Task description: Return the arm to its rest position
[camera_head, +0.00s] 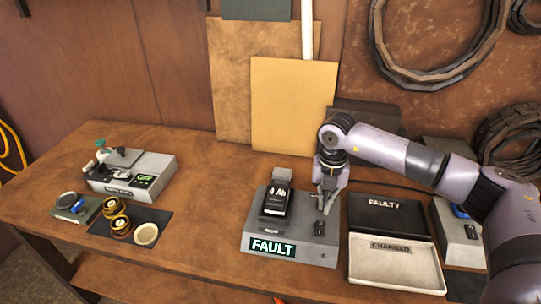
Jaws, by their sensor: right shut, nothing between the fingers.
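My right arm (400,150) comes in from the right edge and bends down over the bench. My right gripper (324,208) is shut and empty. It points down at the right side of a grey charger box whose green-lit display reads FAULT (272,247). A black battery (275,200) marked 4 Ah sits on the charger, left of the gripper. Whether the fingertips touch the charger cannot be told. My left gripper is not in view.
Right of the charger are a black FAULTY tray (390,222) and a white CHARGED tray (395,268), both empty. Another grey device (455,235) stands behind my arm. A grey tester (135,175) and small round parts are at left. Boards lean on the wall behind.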

